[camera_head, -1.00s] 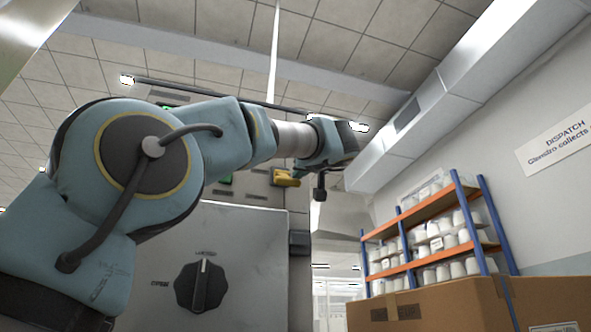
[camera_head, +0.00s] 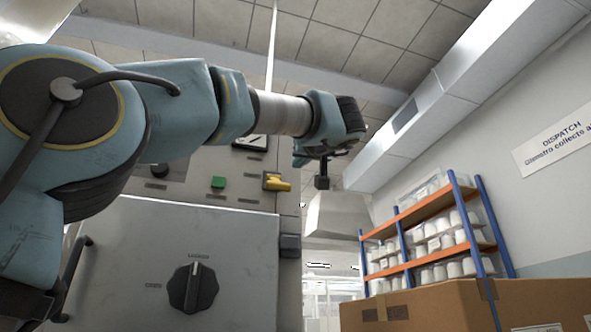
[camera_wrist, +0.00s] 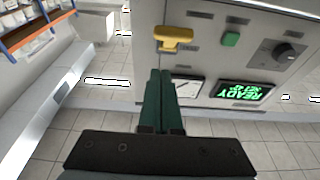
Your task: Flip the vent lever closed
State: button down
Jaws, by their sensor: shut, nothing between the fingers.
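A yellow lever (camera_head: 277,182) sticks out from the upper right part of the grey machine panel, right of a green button (camera_head: 218,182). It also shows in the wrist view (camera_wrist: 173,38), near the top, beside the same green button (camera_wrist: 231,39). Its label is too small to read. My gripper (camera_wrist: 160,72) shows in the wrist view as two dark green fingers held together, empty. Its tips appear just below the lever in that picture, with no clear contact. In the head view my wrist hides most of the gripper, above and right of the lever.
A black rotary knob (camera_head: 193,287) sits on the grey cabinet door (camera_head: 120,240) below. A lit screen (camera_wrist: 243,91) and a gauge (camera_wrist: 187,88) are on the panel. Orange shelves (camera_head: 430,240) and a cardboard box (camera_head: 430,305) stand at the right.

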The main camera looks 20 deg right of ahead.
jog(key=shift+f+v, duration=0.25)
jog(key=shift+v, duration=1.2)
jog(key=shift+w, duration=0.1)
